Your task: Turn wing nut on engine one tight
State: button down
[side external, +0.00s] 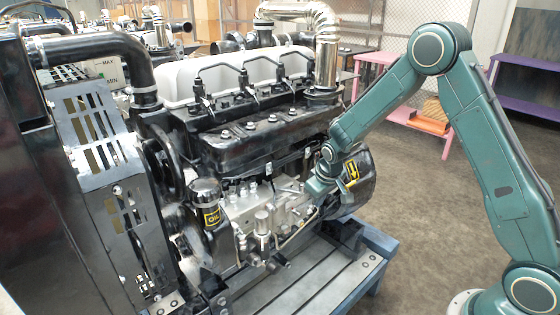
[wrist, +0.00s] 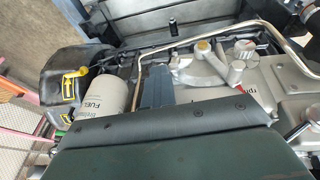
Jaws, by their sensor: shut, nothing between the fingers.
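The engine (side external: 240,130) is black with a pale grey top cover and stands on a blue frame. My gripper (side external: 304,189) is low at the engine's right side, close to the silver fuel pump parts (side external: 262,205). It is shut and holds nothing. In the wrist view my dark green wrist fills the bottom and hides part of the engine. A blue-grey piece there, possibly a fingertip, points at the engine side. I cannot make out the wing nut for certain. Silver fittings with a yellowish cap (wrist: 203,48) and a round-topped lever (wrist: 243,49) show in the wrist view.
A thin metal pipe (wrist: 182,43) crosses above the fittings. A pink table (side external: 420,115) stands behind my arm. Open floor lies to the right.

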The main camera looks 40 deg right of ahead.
jog(key=shift+d, duration=0.15)
jog(key=shift+a, duration=0.75)
jog(key=shift+a+r, duration=0.2)
jog(key=shift+r, duration=0.55)
jog(key=d+v, duration=0.2)
jog(key=v, duration=1)
jog(key=shift+w+r, duration=0.25)
jog(key=shift+r, duration=0.1)
